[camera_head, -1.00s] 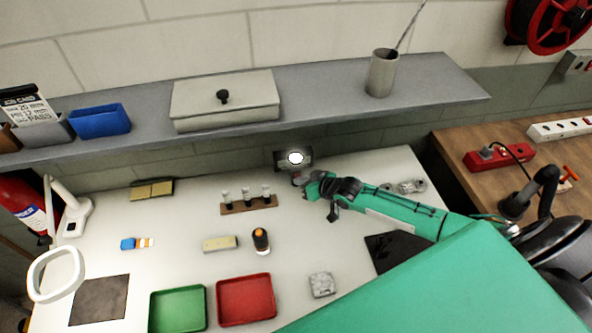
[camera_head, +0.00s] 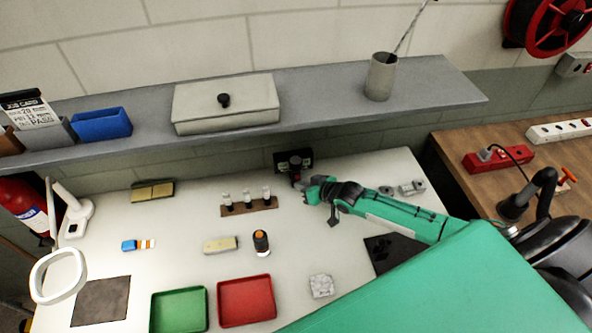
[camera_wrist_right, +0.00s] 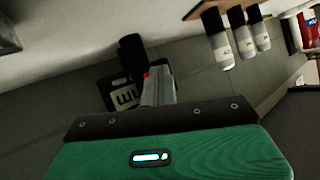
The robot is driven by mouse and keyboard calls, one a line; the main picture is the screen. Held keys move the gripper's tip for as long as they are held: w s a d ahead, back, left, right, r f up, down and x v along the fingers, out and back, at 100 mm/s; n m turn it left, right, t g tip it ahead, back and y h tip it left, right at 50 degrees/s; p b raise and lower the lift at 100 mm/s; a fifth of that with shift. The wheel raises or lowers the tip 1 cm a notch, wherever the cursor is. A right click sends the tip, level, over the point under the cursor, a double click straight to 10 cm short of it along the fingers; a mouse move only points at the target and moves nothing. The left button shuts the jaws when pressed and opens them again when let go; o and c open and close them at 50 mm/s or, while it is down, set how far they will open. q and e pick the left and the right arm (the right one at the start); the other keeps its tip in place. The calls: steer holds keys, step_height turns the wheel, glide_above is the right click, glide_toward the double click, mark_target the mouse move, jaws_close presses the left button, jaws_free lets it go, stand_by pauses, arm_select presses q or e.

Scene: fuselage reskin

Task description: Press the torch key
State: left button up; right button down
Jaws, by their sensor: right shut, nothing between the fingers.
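A dark torch unit (camera_head: 293,161) stands at the back of the white bench, below the shelf, and its lamp is unlit. A small red spot (camera_head: 296,179), perhaps the key, shows low on its front. In the right wrist view the black unit (camera_wrist_right: 130,48) and its white-marked panel (camera_wrist_right: 120,96) are behind the fingers, with the red spot (camera_wrist_right: 146,75) at the fingertips. My right gripper (camera_head: 304,185) is shut and empty, its tips close to the red spot; I cannot tell whether they touch. My left gripper is not in view.
A rack of several small bottles (camera_head: 248,205) stands left of my right gripper. A grey shelf (camera_head: 330,104) overhangs the back. Green (camera_head: 179,310) and red (camera_head: 246,300) trays lie at the front. A black mat (camera_head: 395,249) lies beside my right arm.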

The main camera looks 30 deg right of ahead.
steer(key=s+p, duration=0.2)
steer(key=s+a+p, duration=0.1)
steer(key=s, duration=0.1)
steer(key=shift+s+r+p, duration=0.15)
steer(key=shift+s+p, duration=0.1)
steer(key=shift+p, duration=0.1)
steer(key=shift+s+a+p, duration=0.25)
steer(key=shift+s+p, duration=0.1)
steer(key=shift+s, duration=0.4)
steer(key=shift+f, duration=0.2)
